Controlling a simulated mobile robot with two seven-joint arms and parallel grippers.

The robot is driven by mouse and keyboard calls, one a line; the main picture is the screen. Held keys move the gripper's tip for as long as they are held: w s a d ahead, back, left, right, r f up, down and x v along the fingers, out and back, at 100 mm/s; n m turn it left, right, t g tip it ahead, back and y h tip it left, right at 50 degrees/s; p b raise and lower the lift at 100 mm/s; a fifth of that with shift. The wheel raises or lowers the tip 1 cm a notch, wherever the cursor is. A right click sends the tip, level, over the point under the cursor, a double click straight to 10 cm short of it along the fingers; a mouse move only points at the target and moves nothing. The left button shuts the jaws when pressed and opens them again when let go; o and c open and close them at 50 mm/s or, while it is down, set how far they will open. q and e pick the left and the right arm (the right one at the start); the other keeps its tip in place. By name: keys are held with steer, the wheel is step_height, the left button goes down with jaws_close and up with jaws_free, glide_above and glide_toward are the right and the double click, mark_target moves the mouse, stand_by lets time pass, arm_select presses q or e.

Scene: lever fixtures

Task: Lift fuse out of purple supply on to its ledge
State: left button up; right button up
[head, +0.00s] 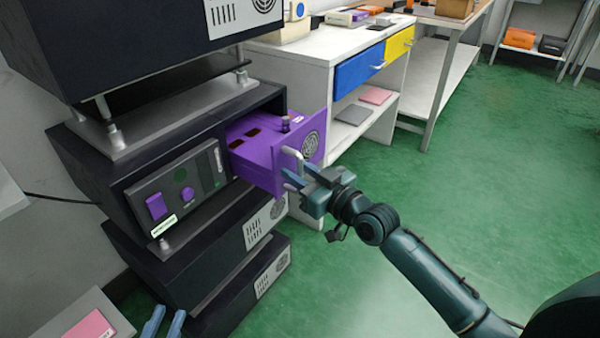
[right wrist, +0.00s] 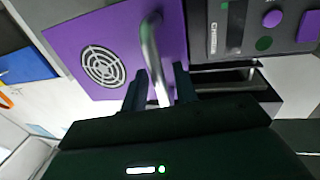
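The purple supply (head: 262,170) is a drawer-like unit sticking out of a black rack housing, with a round vent and a silver handle (head: 292,153) on its front. A small dark upright cylinder (head: 285,123), which may be the fuse, stands on its top near the front. My right gripper (head: 299,175) is at the handle; in the right wrist view its fingers (right wrist: 160,85) stand either side of the handle bar (right wrist: 151,45), with a gap showing. My left gripper (head: 164,322) shows only its two fingertips, apart and empty, at the bottom left edge.
A panel with a purple switch (head: 157,206) and knob is left of the supply. More black units (head: 240,285) are stacked above and below. A white bench (head: 310,55) with blue and yellow drawers stands behind. The green floor (head: 480,180) on the right is clear.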

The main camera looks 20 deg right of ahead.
steer(key=shift+c, duration=0.4)
jaws_close()
